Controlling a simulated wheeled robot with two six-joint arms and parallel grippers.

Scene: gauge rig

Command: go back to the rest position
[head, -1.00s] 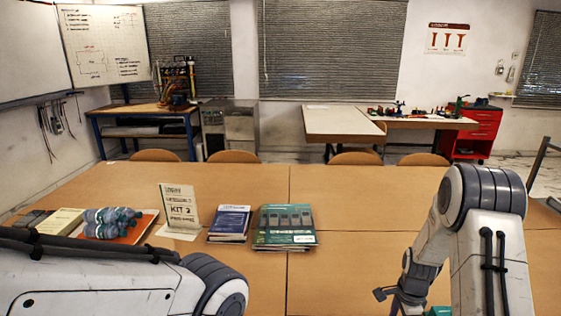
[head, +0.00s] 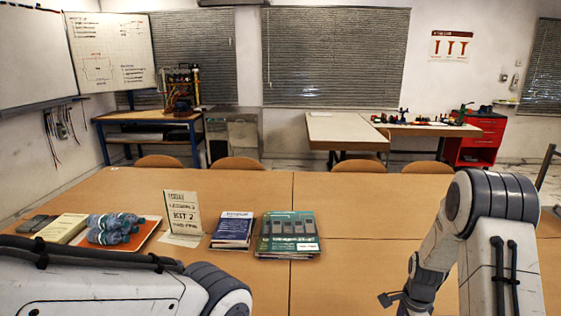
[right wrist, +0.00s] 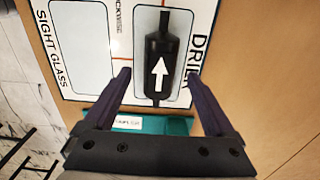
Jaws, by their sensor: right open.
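My right gripper (right wrist: 158,82) is open in the right wrist view, with its two dark fingers apart and nothing between the tips. Beyond them, a black drier (right wrist: 161,58) with a white arrow lies in the outlined DRIER space of a white board (right wrist: 120,45). I cannot tell how high the fingers are above it. In the head view, part of the right gripper (head: 388,298) shows low beside my right forearm. My left arm crosses the lower left of the head view, and its gripper is out of sight.
A teal object (right wrist: 178,126) lies at the board's edge, partly behind my gripper. The table's middle right is clear.

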